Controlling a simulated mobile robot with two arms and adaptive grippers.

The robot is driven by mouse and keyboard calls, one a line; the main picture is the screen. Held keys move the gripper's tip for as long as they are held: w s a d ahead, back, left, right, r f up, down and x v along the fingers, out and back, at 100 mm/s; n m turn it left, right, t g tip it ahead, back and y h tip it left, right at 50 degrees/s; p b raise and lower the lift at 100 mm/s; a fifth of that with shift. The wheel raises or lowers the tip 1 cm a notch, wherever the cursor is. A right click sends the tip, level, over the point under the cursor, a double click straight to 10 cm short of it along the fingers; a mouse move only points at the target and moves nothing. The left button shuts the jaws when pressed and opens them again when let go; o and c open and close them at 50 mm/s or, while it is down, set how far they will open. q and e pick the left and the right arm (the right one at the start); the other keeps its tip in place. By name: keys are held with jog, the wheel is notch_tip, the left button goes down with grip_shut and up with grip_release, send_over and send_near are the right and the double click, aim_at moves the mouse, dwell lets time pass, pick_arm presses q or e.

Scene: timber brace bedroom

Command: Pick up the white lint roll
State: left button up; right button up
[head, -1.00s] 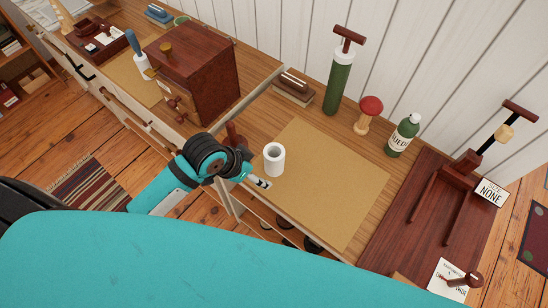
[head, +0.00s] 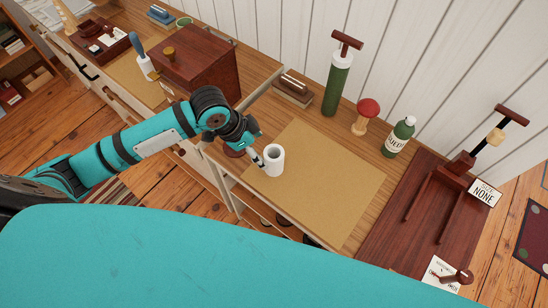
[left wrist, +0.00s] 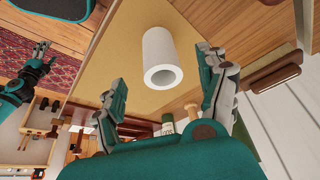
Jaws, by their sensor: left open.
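The white lint roll (head: 273,160) stands upright on the tan mat (head: 318,190) on the wooden bench. It also shows in the left wrist view (left wrist: 163,58), with its hollow end facing the camera. My left gripper (head: 258,161) is at the left side of the roll in the head view. In the left wrist view my left gripper (left wrist: 164,78) is open, with its fingers spread and the roll between and beyond them. No grip on the roll shows. My right gripper (left wrist: 42,52) is small at the left of the wrist view; its jaws are unclear.
A dark wooden cabinet (head: 200,72) stands left of the mat. A green cylinder with a T-handle (head: 337,85), a red-topped stand (head: 366,115) and a green bottle (head: 399,138) stand behind it. A brush block (head: 292,92) lies near the wall. A dark board (head: 400,225) lies right.

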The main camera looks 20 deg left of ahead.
pick_arm(q)
jog(key=p+x, duration=0.1)
jog(key=x, duration=0.3)
jog(key=shift+w+d+f, duration=0.1)
jog(key=shift+d+f, duration=0.1)
jog(key=shift+f, duration=0.05)
jog(key=p+x, duration=0.1)
jog(key=x, duration=0.2)
jog(key=shift+w+d+f, duration=0.15)
jog(key=shift+d+f, duration=0.05)
jog(key=shift+d, duration=0.1)
jog(key=shift+w+d+f, duration=0.1)
jog(key=shift+w+f, duration=0.05)
jog(key=shift+f, duration=0.3)
jog(key=c, duration=1.3)
jog(key=shift+o, duration=0.2)
jog(key=shift+r, duration=0.1)
